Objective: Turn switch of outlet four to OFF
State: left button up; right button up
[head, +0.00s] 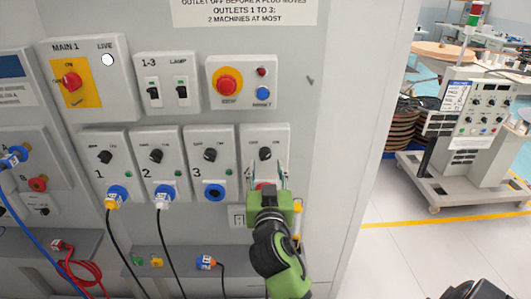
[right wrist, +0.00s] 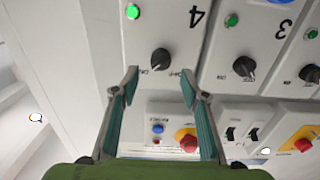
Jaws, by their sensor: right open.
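The outlet four panel (head: 282,137) is at the right end of the row, with a black rotary switch (head: 265,153) near its top. In the right wrist view, turned upside down, the same switch (right wrist: 160,58) seems to point toward the ON side. A green light (right wrist: 133,11) is on that panel. My right gripper (right wrist: 160,73) is open, its fingertips apart on either side of the switch in that view; contact cannot be told. In the head view the right gripper (head: 267,187) covers outlet four's socket. My left gripper is not in view.
Outlets one (head: 103,180), two (head: 150,180) and three (head: 196,180) are to the left; one and two have plugs. Above are a red stop button (head: 227,86) and a blue button (head: 263,93). A ledge (head: 130,245) with loose plugs runs below. A machine (head: 480,115) stands right.

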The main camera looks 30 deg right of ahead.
aim_at(265, 156)
jog(key=p+x, duration=0.1)
jog(key=x, duration=0.4)
jog(key=shift+w, duration=0.15)
jog(key=c, duration=1.1)
